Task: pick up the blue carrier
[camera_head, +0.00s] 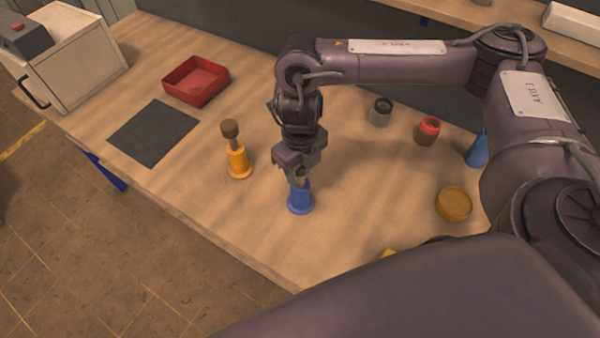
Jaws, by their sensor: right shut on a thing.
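The blue carrier (300,201) stands upright on the wooden table, near its front edge, with a wide round base. My right gripper (301,180) points down over it from above and is shut on its upper part. The fingers hide the top of the carrier. The carrier's base appears to be at the table surface; I cannot tell whether there is a gap under it. My left gripper is not in view.
A yellow carrier (238,163) with a brown top stands close on the left. A dark mat (153,133) and a red tray (183,88) lie further left. Grey (380,113) and red-topped (428,131) parts, a yellow dish (454,204) and a blue cone (477,152) are on the right.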

